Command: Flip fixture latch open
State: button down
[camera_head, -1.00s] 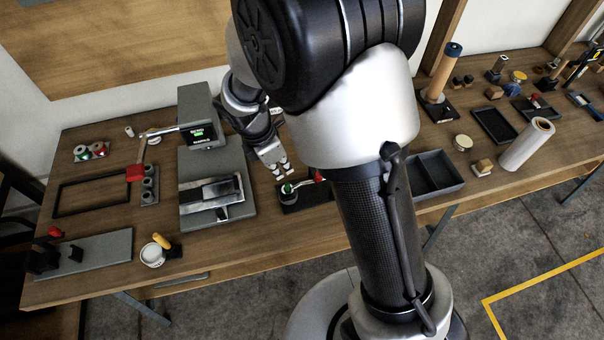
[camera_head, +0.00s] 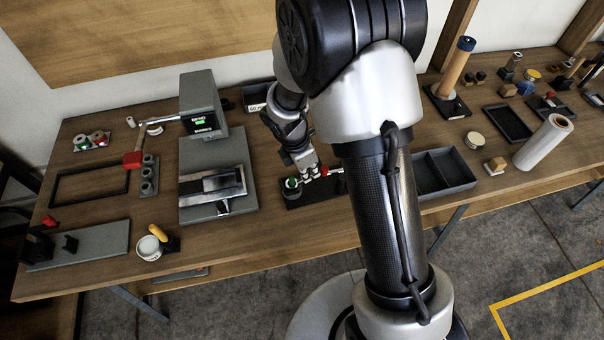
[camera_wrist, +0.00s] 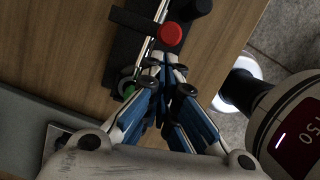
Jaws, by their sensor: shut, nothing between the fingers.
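The fixture is a dark base (camera_head: 301,201) on the workbench, with a red knob (camera_head: 325,171) on a metal bar and a round part with a green top (camera_head: 291,183) at its left end. In the wrist view the red knob (camera_wrist: 171,35) is just beyond my fingertips, and the green part (camera_wrist: 128,91) is partly hidden by a finger. My gripper (camera_head: 309,176) is low over the fixture, between the green part and the red knob. Its fingers (camera_wrist: 166,77) are shut and empty, close to the metal bar; I cannot tell whether they touch it. My arm hides the fixture's right end.
A grey press-like machine (camera_head: 205,100) stands to the left. A black divided tray (camera_head: 445,172) lies to the right, beyond my arm. A dark bin (camera_head: 256,96) is behind my gripper. The bench's front edge is close to the fixture.

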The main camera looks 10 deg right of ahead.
jog(key=shift+s+d+n+p, duration=0.25)
jog(key=shift+d+n+p, duration=0.35)
jog(key=shift+n, duration=0.2)
dwell(0.4)
jog(key=w+d+n+y+p, duration=0.1)
jog(key=d+n+p, duration=0.2)
jog(key=n, duration=0.2)
jog(key=d+n+t+y+p, duration=0.1)
jog(key=d+n+p, duration=0.2)
jog(key=n+p, duration=0.1)
jog(key=w+d+n+t+y+p, duration=0.1)
jog(key=d+n+p, duration=0.2)
jog(key=n, duration=0.3)
jog(key=shift+w+d+r+p, duration=0.2)
jog(key=shift+w+d+p, duration=0.15)
jog(key=shift+p, duration=0.1)
jog(key=shift+w+d+f+n+p, duration=0.2)
jog(key=shift+w+n+p, duration=0.25)
jog(key=shift+n+p, duration=0.5)
jog(key=shift+y, duration=0.3)
